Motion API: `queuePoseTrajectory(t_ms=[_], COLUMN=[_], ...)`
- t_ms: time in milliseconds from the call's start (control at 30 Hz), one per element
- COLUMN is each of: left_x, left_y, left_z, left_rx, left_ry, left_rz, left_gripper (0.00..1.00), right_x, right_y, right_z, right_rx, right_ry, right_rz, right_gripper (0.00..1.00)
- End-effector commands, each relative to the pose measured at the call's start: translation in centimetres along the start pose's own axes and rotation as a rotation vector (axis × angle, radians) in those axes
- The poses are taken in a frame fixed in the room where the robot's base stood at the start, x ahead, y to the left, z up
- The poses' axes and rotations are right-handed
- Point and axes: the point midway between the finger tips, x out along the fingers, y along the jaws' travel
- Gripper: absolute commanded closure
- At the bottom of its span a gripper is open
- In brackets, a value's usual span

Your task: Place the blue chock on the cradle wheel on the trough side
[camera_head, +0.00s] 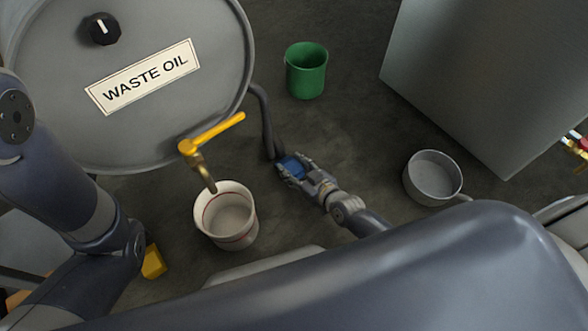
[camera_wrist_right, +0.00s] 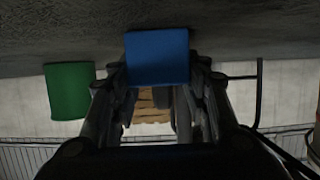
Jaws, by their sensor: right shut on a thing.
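The blue chock (camera_head: 291,166) is between the fingers of my right gripper (camera_head: 293,171), low near the floor. My right gripper is shut on it. In the right wrist view the blue chock (camera_wrist_right: 157,57) stands out at the tips of the gripper (camera_wrist_right: 157,85). A dark curved cradle tube (camera_head: 266,120) comes down beside the waste oil drum (camera_head: 140,125) and ends just left of the chock. I cannot tell whether the chock touches it. The wheel itself is not clear. My left arm shows, but its gripper does not.
A white bucket (camera_head: 226,232) stands under the yellow-handled tap (camera_head: 212,132). A green bucket (camera_head: 306,72) stands behind, and a grey pan (camera_head: 432,178) to the right. A yellow block (camera_head: 153,262) shows by my left arm. A grey cabinet (camera_head: 480,70) fills the upper right. Floor is clear between them.

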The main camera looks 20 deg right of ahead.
Motion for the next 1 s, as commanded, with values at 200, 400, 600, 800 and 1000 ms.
queuePoseTrajectory(t_ms=[200,400,600,800,1000], left_x=[0.0,-0.1,-0.1,0.5,2.9], left_y=[0.0,0.0,0.0,-0.1,-0.5], left_z=[0.0,0.0,0.0,0.2,0.8], left_rx=[0.0,0.0,0.0,0.0,0.0], left_ry=[0.0,0.001,0.001,0.001,0.008], left_rz=[0.0,0.001,0.001,0.001,0.002], left_gripper=[0.37,0.37,0.37,0.37,0.37], right_x=[0.0,0.0,0.0,-0.6,-4.1], right_y=[0.0,0.0,0.0,0.0,0.0], right_z=[0.0,0.1,0.1,-0.2,-0.5], right_rx=[0.0,0.0,0.0,-0.001,-0.003], right_ry=[0.002,0.001,0.001,-0.001,-0.003], right_rz=[0.0,0.0,0.0,0.0,-0.001], right_gripper=[0.85,0.37,0.37,0.37,0.37])
